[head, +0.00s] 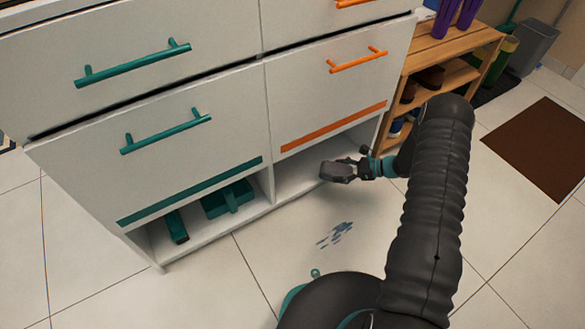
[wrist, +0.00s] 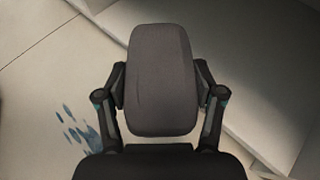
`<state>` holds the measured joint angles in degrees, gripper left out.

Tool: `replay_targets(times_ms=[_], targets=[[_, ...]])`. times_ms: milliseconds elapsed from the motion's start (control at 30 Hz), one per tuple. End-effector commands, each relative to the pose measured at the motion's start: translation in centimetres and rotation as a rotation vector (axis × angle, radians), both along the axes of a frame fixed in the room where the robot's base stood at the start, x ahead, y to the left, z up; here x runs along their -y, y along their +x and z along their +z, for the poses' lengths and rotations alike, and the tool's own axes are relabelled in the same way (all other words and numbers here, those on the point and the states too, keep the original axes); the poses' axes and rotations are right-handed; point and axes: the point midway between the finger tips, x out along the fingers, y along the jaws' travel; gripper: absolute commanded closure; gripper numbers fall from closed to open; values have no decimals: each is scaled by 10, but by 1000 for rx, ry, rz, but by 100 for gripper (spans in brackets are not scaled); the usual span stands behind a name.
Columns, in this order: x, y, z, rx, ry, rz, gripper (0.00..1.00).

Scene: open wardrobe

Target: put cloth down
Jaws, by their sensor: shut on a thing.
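The cloth (wrist: 163,80) is a dark grey, rounded, pad-like piece that fills the middle of the wrist view. My gripper (wrist: 162,92) is shut on it, with one finger on each side. In the head view the cloth (head: 338,172) is at the front of the open lower right compartment (head: 300,168) of the white cabinet. My gripper (head: 362,166) reaches it from the right. I cannot tell whether the cloth touches the compartment floor.
The lower left compartment holds a green dustpan-like thing (head: 229,199) and a dark green block-like thing (head: 177,227). A blue-grey stain (head: 336,235) is on the tiled floor. A wooden shoe rack (head: 452,50) stands right of the cabinet, and a brown mat (head: 540,148) lies farther right.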

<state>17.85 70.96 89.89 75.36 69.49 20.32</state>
Motion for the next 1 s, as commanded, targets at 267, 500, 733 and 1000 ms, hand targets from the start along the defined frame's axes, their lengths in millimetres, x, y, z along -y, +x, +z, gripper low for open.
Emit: replay_targets(times_ms=[267,500,733,1000], targets=[[-66,10,0,0,0,10,72],[-119,21,0,1,0,7,72],[-157,30,0,0,0,1,72],[-167,32,-8,-1,0,-2,72]])
